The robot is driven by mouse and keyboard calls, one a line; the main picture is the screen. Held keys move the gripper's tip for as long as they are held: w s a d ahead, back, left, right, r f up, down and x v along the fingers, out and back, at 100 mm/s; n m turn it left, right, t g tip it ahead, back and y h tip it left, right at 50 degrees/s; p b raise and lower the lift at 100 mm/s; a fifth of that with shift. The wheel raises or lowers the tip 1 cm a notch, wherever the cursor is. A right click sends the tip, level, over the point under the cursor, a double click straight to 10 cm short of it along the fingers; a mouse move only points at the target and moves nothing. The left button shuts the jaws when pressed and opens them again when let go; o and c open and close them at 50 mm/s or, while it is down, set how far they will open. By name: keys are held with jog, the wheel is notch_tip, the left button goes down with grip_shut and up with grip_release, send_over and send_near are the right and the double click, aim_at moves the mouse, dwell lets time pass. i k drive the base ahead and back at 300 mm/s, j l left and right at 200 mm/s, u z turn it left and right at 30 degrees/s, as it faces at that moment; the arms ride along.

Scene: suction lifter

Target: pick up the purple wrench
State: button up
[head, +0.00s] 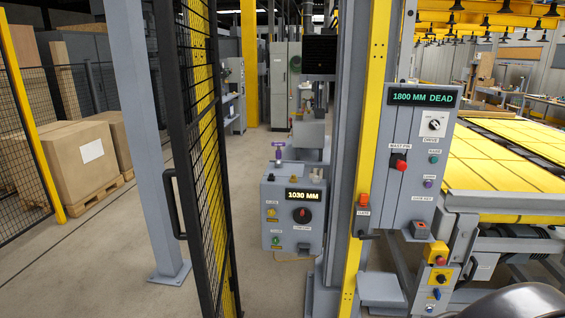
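A small purple T-shaped piece, which looks like the purple wrench (278,146), stands upright on top of a grey control box in the middle of the head view. Its crossbar is at the top and its stem points down to the box. Its lower end is too small to make out. The grey control box (269,222) has a display reading 1030 MM and a black knob with a red centre. My gripper is not in view.
A black mesh gate (207,190) with a handle stands left of the box. Right of it are a yellow-edged column (368,130) and a panel (407,165) reading 1800 MM DEAD. A yellow-topped table (510,150) fills the right. Bare floor (230,160) lies behind the gate.

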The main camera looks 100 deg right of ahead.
aim_at(278, 162)
jog(key=i+l+z, duration=0.8)
jog(key=i+z, duration=0.15)
jog(key=i+l+z, duration=0.1)
jog(key=i+z, duration=0.4)
jog(key=i+j+z, duration=0.15)
jog(key=i+z, duration=0.3)
jog(key=i+j+z, duration=0.35)
jog(key=i+z, duration=0.15)
jog(key=i, duration=0.15)
jog(key=i+l+z, duration=0.65)
jog(key=i+z, duration=0.75)
jog(key=i+j+z, duration=0.15)
jog(key=i+z, duration=0.3)
jog(key=i+j+z, duration=0.45)
jog(key=i, duration=0.15)
jog(key=i+l+z, duration=0.1)
jog(key=i, duration=0.3)
